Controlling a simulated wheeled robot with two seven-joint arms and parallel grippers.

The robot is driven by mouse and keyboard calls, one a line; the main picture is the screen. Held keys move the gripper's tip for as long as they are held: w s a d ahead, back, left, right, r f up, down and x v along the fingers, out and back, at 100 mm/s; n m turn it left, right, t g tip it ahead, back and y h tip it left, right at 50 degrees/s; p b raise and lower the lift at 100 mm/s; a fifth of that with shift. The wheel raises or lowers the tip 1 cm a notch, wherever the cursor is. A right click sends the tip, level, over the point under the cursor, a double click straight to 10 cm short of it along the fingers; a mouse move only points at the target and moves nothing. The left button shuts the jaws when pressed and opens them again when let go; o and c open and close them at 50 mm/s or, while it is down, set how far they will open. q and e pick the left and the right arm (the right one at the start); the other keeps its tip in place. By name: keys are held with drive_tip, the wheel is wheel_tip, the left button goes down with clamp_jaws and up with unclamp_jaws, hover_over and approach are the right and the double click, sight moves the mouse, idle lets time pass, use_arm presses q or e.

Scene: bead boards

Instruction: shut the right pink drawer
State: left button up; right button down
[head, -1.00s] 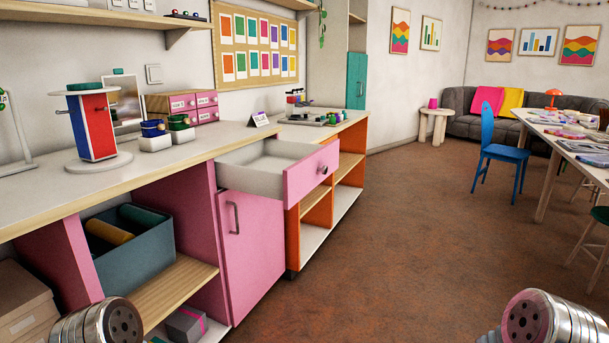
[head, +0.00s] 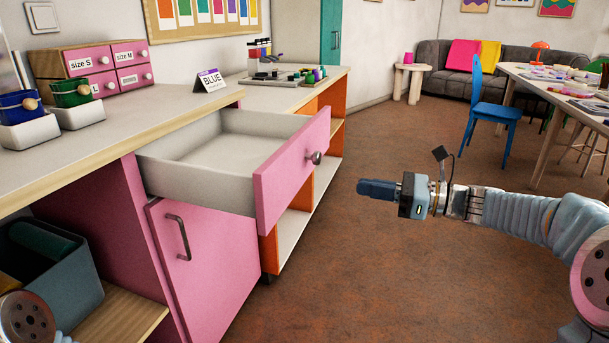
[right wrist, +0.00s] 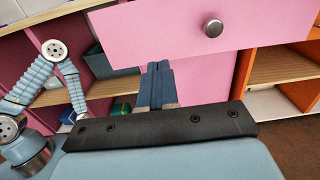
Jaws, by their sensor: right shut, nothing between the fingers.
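The right pink drawer (head: 285,182) stands pulled well out of the counter, above a pink cupboard door. Its grey inside looks empty, and a round metal knob (head: 316,158) sits on its front. In the right wrist view the pink drawer front (right wrist: 150,28) and its knob (right wrist: 213,28) are ahead. My right gripper (head: 360,188) is shut and empty, to the right of the drawer front and apart from it. Its closed fingers (right wrist: 157,75) show in the right wrist view, below the drawer front. Of my left arm only a joint shows at the lower left; its gripper is out of view.
The pink cupboard door (head: 215,255) below is shut. A dark teal bin (head: 55,270) stands on the open shelf at the left. Small labelled drawers (head: 95,70), cups and a BLUE sign (head: 209,80) stand on the counter. The brown floor (head: 400,270) before the drawer is clear.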

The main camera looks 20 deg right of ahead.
sight(291, 175)
use_arm(q)
drive_tip(key=shift+s+r, duration=0.1)
drive_tip(key=shift+r, duration=0.05)
use_arm(e)
drive_tip(key=x, duration=1.3)
drive_tip(key=shift+w+a, duration=0.2)
drive_tip(key=shift+a, duration=0.25)
